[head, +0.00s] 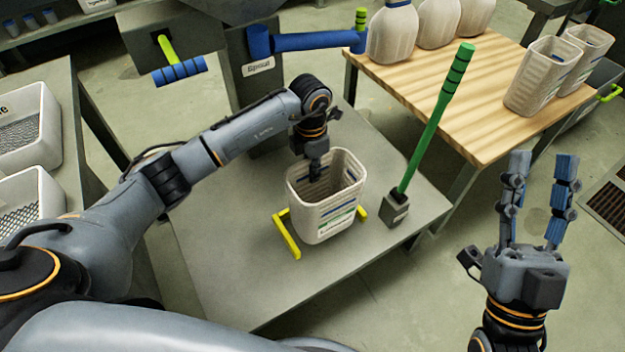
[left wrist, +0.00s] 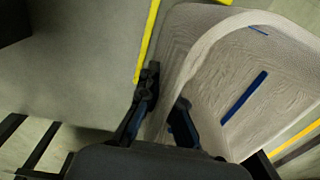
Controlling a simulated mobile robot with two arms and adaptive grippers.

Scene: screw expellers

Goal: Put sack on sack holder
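A pale woven sack (head: 325,217) stands open-topped and upright on the grey table, between yellow bars (head: 288,236) that look like the sack holder. I cannot tell whether it is fully seated there. My left gripper (head: 317,172) points down at the sack's back-left rim. In the left wrist view, its fingers (left wrist: 166,88) straddle the rim of the sack (left wrist: 235,75), one outside and one inside, with a visible gap between them. A yellow bar (left wrist: 147,45) runs beside the outer finger. My right gripper (head: 538,190) is raised, open and empty, over the floor at right.
A green-handled lever (head: 436,120) rises from the table (head: 225,255) just right of the sack. A wooden-topped table (head: 430,100) at the back right bears filled and open sacks. A press with blue handles (head: 300,42) stands behind. Crates (head: 28,140) are at left.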

